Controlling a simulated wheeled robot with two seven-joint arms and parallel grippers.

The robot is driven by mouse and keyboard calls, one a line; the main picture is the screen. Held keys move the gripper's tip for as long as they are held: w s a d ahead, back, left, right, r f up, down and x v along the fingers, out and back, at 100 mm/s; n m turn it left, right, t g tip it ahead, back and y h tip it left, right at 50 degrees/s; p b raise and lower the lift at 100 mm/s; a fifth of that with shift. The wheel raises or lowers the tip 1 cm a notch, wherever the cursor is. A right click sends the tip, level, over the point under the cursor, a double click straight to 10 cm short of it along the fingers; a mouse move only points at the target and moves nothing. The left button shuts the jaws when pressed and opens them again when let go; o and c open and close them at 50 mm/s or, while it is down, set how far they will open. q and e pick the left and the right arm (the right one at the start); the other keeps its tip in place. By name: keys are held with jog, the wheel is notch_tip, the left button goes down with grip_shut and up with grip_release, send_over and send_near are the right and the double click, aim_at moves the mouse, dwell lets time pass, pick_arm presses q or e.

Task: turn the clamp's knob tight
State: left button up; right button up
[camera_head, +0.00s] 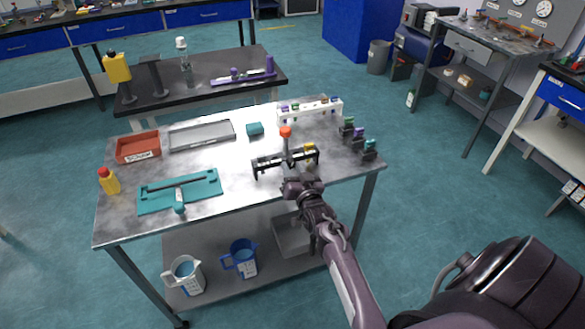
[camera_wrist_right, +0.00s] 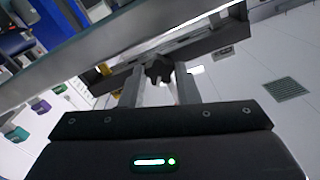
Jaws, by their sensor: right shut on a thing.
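The clamp (camera_head: 268,163) is a black bar frame near the table's front right, with an orange-red ball-topped post standing at its middle. Its black star-shaped knob (camera_wrist_right: 158,72) shows in the right wrist view, between the two grey fingers. My right gripper (camera_head: 301,182) reaches in from the front, at the near side of the clamp. In the right wrist view my right gripper (camera_wrist_right: 159,88) is shut on the knob. In the head view the knob is hidden or too small to make out. My left gripper is in neither view.
The metal table (camera_head: 225,215) also carries a teal mat (camera_head: 205,188) with a tool, a red tray (camera_head: 137,147), a grey tray (camera_head: 202,135), a yellow bottle (camera_head: 109,181) and a white rack (camera_head: 320,112). Small coloured-topped items (camera_head: 369,149) stand right of the clamp.

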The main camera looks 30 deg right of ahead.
jog(key=m+p, duration=0.1)
jog(key=m, duration=0.5)
jog(key=m+p, duration=0.1)
jog(key=m, duration=0.4)
jog(key=shift+m, duration=0.4)
dwell(0.3)
jog(key=o, duration=1)
jog(key=shift+c, duration=0.2)
jog(key=shift+s+p, duration=0.1)
jog(key=shift+p, duration=0.25)
jog(key=shift+s+p, duration=0.35)
jog(key=p+v, duration=0.4)
jog(key=v, duration=0.3)
